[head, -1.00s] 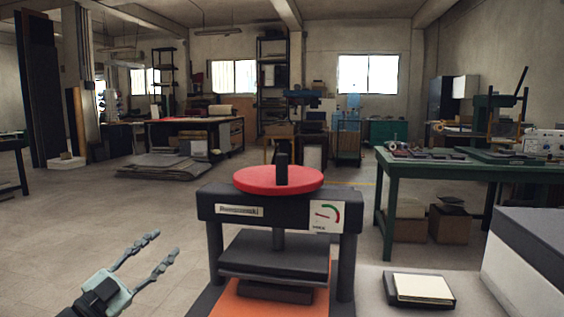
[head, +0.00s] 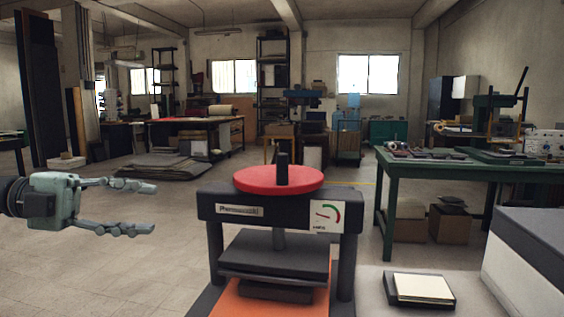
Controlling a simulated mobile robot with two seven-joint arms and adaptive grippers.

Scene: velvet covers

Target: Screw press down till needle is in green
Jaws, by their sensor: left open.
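The screw press (head: 282,213) stands in the front middle of the head view, with a dark frame and two posts. A red round wheel (head: 255,181) with a dark upright knob (head: 282,166) sits on top. A white gauge (head: 327,216) is on the frame's right front, with a red and a green arc; its needle is too small to read surely. The dark pressing plate (head: 275,255) hangs above a dark block (head: 275,291) on an orange base (head: 262,308). My left gripper (head: 155,208) is open and empty, left of the press, its fingers pointing right. My right gripper is out of view.
A dark tray (head: 449,302) with a pale block lies right of the press. A large grey-topped white box (head: 520,268) stands at the far right. A green workbench (head: 480,172) is behind it. The space between my left gripper and the press is free.

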